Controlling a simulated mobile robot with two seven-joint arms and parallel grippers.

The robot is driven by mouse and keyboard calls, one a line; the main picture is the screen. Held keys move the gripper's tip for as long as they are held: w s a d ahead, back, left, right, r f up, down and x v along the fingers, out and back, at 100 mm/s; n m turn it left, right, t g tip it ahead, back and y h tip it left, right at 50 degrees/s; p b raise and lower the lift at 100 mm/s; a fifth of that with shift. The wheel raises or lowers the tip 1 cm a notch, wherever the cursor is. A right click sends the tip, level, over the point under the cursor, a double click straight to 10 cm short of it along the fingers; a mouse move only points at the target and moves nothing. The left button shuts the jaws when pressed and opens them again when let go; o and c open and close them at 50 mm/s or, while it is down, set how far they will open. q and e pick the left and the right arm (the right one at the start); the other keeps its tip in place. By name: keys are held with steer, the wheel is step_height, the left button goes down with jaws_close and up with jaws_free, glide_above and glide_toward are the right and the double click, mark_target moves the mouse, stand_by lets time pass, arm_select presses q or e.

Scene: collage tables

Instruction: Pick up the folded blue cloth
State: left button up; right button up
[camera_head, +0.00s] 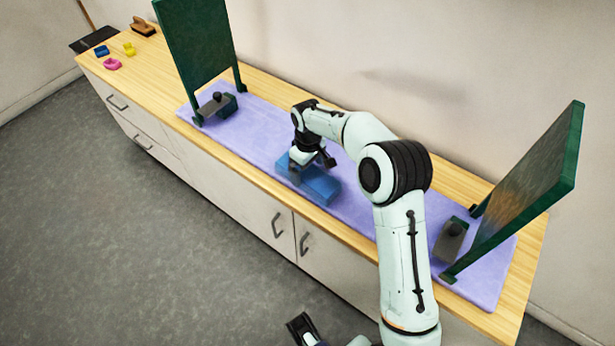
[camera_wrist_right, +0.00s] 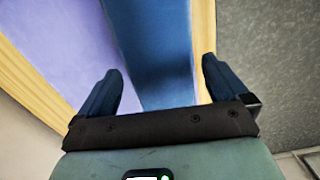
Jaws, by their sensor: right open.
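The folded blue cloth (camera_head: 320,187) lies as a thick block on the lavender mat (camera_head: 262,135), near the front edge of the long counter. My right gripper (camera_head: 311,162) is right over the cloth's upper left part and hides some of it. In the right wrist view, the right gripper (camera_wrist_right: 161,66) is open, with the blue cloth (camera_wrist_right: 152,40) showing between its two spread fingers. I cannot tell whether the fingers touch it. A dark gripper part, seemingly my left gripper (camera_head: 303,327), shows low in the head view, away from the counter; its jaw state is unclear.
Green upright panels stand at the left (camera_head: 195,45) and right (camera_head: 530,195) of the mat. Dark weights (camera_head: 214,103) (camera_head: 451,238) sit by their feet. Small blue, yellow and pink items and a brush (camera_head: 143,27) lie at the counter's far left. Grey floor (camera_head: 110,220) is clear in front.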

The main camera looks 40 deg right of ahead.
steer(key=shift+f, duration=0.25)
steer(key=c, duration=1)
steer(key=shift+o, duration=0.2)
steer(key=shift+r, duration=0.15)
